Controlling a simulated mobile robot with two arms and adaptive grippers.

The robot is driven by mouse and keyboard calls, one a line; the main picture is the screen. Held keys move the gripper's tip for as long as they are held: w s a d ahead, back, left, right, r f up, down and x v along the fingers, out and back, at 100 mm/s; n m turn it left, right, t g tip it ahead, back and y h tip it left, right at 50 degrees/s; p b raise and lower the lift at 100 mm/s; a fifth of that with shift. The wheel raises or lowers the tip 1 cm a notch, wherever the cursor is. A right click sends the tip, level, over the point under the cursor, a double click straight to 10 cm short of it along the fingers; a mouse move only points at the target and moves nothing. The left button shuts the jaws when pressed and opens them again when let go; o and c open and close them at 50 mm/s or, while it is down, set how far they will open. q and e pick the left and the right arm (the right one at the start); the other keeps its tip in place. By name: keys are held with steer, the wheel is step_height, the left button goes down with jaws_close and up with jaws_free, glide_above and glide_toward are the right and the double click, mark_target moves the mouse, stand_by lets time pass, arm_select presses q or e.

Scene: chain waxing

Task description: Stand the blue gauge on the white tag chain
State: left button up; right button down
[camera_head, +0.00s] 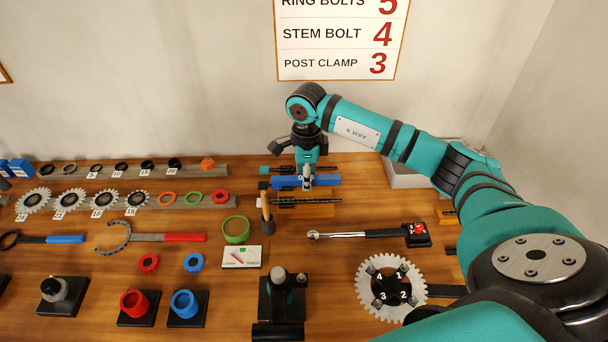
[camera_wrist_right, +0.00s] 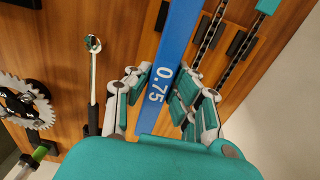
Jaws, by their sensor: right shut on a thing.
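The blue gauge is a long flat bar (camera_head: 328,181) held level by my right gripper (camera_head: 307,180) above the back of the table. My left gripper is out of view.
A ratchet wrench (camera_head: 365,234) lies in front of the chains. A sprocket (camera_head: 362,300) stands nearer, at the right. A green ring (camera_head: 236,230) and a white card (camera_head: 241,257) lie left of centre. Racks of rings and cogs fill the left. A grey tray (camera_head: 405,178) is at the back right.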

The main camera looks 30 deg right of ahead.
mark_target(306, 200)
steer(key=shift+f, duration=0.3)
steer(key=shift+s+f+b, duration=0.1)
steer(key=shift+f+b, duration=0.35)
steer(key=shift+f, duration=0.1)
steer(key=shift+f+b, duration=0.35)
steer(key=shift+f, duration=0.25)
steer(key=shift+f+b, duration=0.3)
steer(key=shift+f, duration=0.55)
arm_select(q)
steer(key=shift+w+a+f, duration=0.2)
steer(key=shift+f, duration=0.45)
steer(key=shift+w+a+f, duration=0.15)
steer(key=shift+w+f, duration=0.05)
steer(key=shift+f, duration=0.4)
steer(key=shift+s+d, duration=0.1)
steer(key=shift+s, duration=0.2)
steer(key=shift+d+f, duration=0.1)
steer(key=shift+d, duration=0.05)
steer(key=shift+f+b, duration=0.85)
steer(key=shift+b, duration=0.2)
arm_select(e)
steer(key=shift+f, duration=0.6)
